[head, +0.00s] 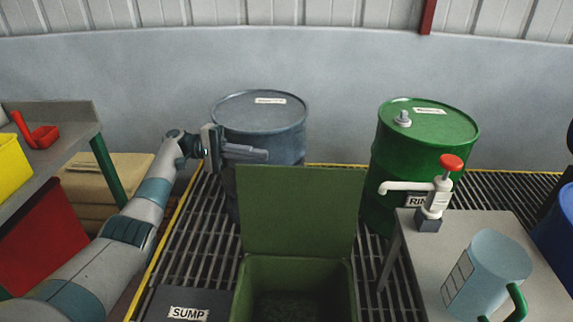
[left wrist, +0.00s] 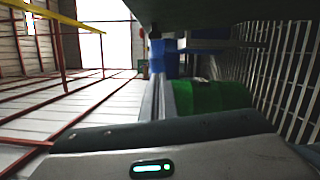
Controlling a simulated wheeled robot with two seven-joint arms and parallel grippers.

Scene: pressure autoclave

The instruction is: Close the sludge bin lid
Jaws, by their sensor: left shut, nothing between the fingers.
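The sludge bin (head: 295,271) is an olive-green box at the bottom middle of the head view, open at the top, with dark contents inside. Its lid (head: 300,210) stands upright at the bin's far edge. My left gripper (head: 264,155) is shut and empty, with its fingers pointing right, just above and behind the lid's top left edge. I cannot tell whether it touches the lid. In the left wrist view the shut fingers (left wrist: 157,98) point away, and a dark surface, probably the lid, fills the top. My right gripper is not in view.
A grey-blue drum (head: 258,120) stands behind the gripper, and a green drum (head: 424,150) stands right of the lid. A dark SUMP box (head: 185,303) sits left of the bin.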

